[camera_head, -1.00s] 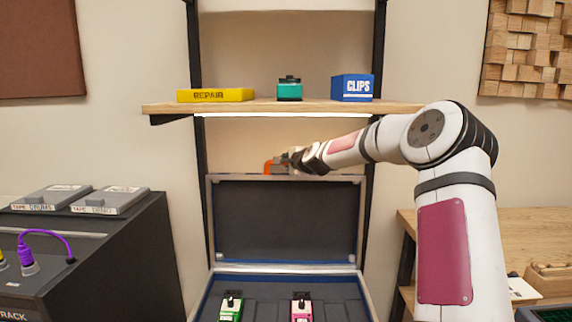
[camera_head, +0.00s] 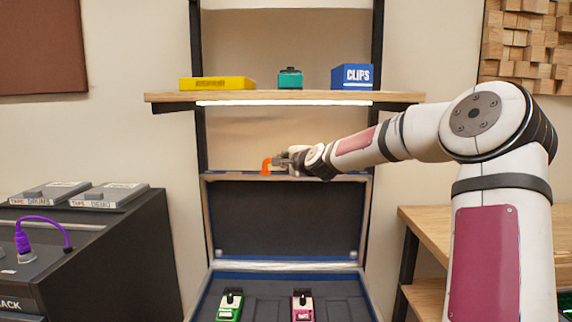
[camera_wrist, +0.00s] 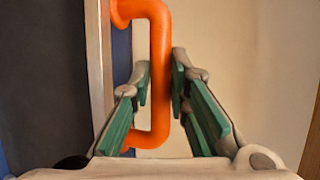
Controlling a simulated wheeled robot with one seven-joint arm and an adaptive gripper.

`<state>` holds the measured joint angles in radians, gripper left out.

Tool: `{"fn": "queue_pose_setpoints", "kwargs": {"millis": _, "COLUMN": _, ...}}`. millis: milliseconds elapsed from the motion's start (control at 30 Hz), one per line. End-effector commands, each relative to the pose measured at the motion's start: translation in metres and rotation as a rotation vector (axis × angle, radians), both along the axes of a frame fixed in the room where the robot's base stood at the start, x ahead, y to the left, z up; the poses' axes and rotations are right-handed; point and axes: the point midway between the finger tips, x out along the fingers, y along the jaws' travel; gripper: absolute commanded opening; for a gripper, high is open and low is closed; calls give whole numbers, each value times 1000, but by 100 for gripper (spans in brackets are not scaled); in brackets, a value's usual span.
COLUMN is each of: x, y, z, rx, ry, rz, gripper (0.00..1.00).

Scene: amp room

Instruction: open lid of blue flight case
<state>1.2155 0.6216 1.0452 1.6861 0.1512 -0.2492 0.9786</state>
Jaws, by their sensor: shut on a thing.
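The blue flight case (camera_head: 206,301) stands with its lid (camera_head: 287,219) raised about upright, showing the dark lining. A green pedal (camera_head: 230,305) and a pink pedal (camera_head: 302,306) sit inside the case. An orange handle (camera_head: 266,166) is at the lid's top edge; in the wrist view the orange handle (camera_wrist: 160,75) runs between my fingers. My gripper (camera_head: 282,163) is at the lid's top edge, and its green-padded fingers (camera_wrist: 160,88) are shut on the handle. The back of the lid is hidden in the head view.
A wooden shelf (camera_head: 285,97) above the lid holds a yellow box (camera_head: 217,83), a teal pedal (camera_head: 290,79) and a blue CLIPS box (camera_head: 352,77). A dark cabinet (camera_head: 120,253) stands at left. A wooden bench (camera_head: 425,221) is at right.

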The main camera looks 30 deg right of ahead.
Motion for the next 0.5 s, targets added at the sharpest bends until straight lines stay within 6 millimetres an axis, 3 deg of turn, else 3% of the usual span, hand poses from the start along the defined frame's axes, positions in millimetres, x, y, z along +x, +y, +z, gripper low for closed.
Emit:
{"fn": "queue_pose_setpoints", "kwargs": {"millis": 167, "x": -1, "y": -1, "z": -4, "rx": 2, "ry": 8, "rz": 1, "gripper": 0}}
{"fn": "queue_pose_setpoints", "kwargs": {"millis": 200, "x": -1, "y": -1, "z": -4, "rx": 2, "ry": 8, "rz": 2, "gripper": 25}}
{"fn": "queue_pose_setpoints", "kwargs": {"millis": 267, "x": -1, "y": -1, "z": -4, "rx": 2, "ry": 8, "rz": 2, "gripper": 36}}
{"fn": "queue_pose_setpoints", "kwargs": {"millis": 500, "x": 0, "y": 0, "z": -2, "rx": 1, "ry": 5, "rz": 1, "gripper": 36}}
